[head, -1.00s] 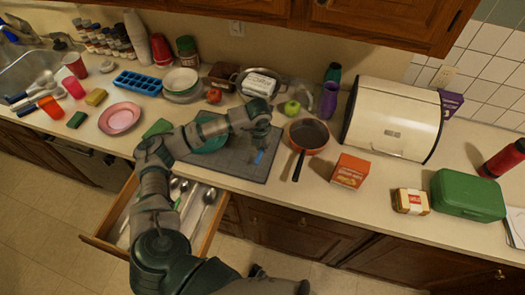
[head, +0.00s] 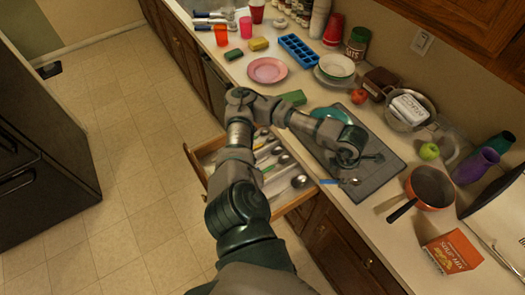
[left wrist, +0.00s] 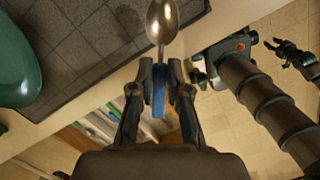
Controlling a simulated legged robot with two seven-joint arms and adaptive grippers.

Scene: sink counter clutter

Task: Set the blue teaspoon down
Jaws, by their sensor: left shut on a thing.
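The blue teaspoon (head: 328,181) has a blue handle and a shiny metal bowl. My left gripper (head: 345,172) is shut on its handle, near the front edge of the counter and the grey mat (head: 378,176). In the left wrist view, the blue handle (left wrist: 159,92) is between the two fingers (left wrist: 160,72), and the bowl points away over the mat. I cannot tell the exact gap below the spoon. My right gripper (left wrist: 288,54) shows small and dark at the upper right of the left wrist view; its opening is unclear.
An open drawer (head: 208,148) with several utensils lies below the counter edge, under my left arm. A teal plate (head: 328,114) and a green sponge (head: 293,97) are near the mat's far-left side. An orange pan (head: 432,186) stands to the right. Much of the mat is bare.

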